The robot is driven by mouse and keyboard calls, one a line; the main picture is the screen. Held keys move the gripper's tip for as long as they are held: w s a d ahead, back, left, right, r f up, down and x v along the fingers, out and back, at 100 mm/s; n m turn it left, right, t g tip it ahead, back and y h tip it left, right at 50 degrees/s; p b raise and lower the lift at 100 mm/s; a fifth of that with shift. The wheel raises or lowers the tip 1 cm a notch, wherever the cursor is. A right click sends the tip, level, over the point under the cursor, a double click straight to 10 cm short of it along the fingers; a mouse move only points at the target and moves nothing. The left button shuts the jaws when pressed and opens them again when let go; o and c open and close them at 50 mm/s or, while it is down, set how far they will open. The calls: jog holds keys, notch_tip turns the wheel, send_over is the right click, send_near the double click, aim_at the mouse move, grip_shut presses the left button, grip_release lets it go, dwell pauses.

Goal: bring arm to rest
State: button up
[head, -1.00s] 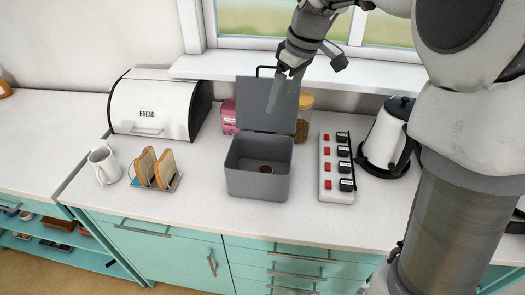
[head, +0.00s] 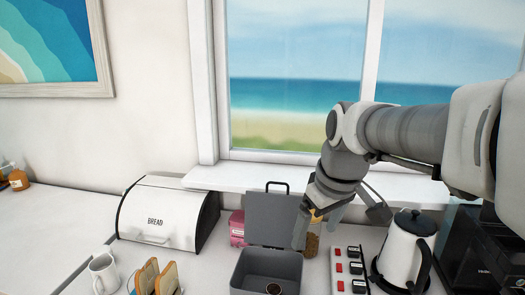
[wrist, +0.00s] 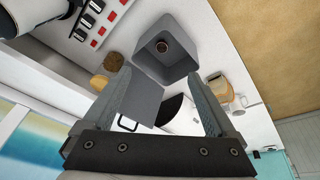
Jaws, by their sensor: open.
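My gripper (head: 318,222) hangs from my arm above the back of the counter, in front of the window sill in the head view. In the wrist view my gripper (wrist: 165,100) has its two fingers spread wide with nothing held between them. Beyond the fingers is an open grey bin (wrist: 180,30) with a small dark round thing inside. In the head view the bin (head: 265,270) stands on the counter, its lid (head: 272,220) raised at the back. My gripper is above and behind the bin, apart from it as far as I can tell.
A white bread box (head: 165,215), a white mug (head: 103,272) and a rack of toast (head: 155,278) stand to the left. A power strip (head: 348,268) with red switches and a kettle (head: 404,250) stand to the right. A jar (head: 312,240) and a pink packet (head: 237,228) stand behind the bin.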

jog(key=s+d+f+m+t, duration=0.1)
jog(key=s+d+m, duration=0.1)
jog(key=s, duration=0.5)
jog(key=s+d+f+m+t+h, duration=0.1)
jog(key=s+m, duration=0.3)
jog(key=s, duration=0.4)
jog(key=shift+s+d+f, duration=0.15)
jog(key=shift+d+f, duration=0.35)
jog(key=shift+f, duration=0.25)
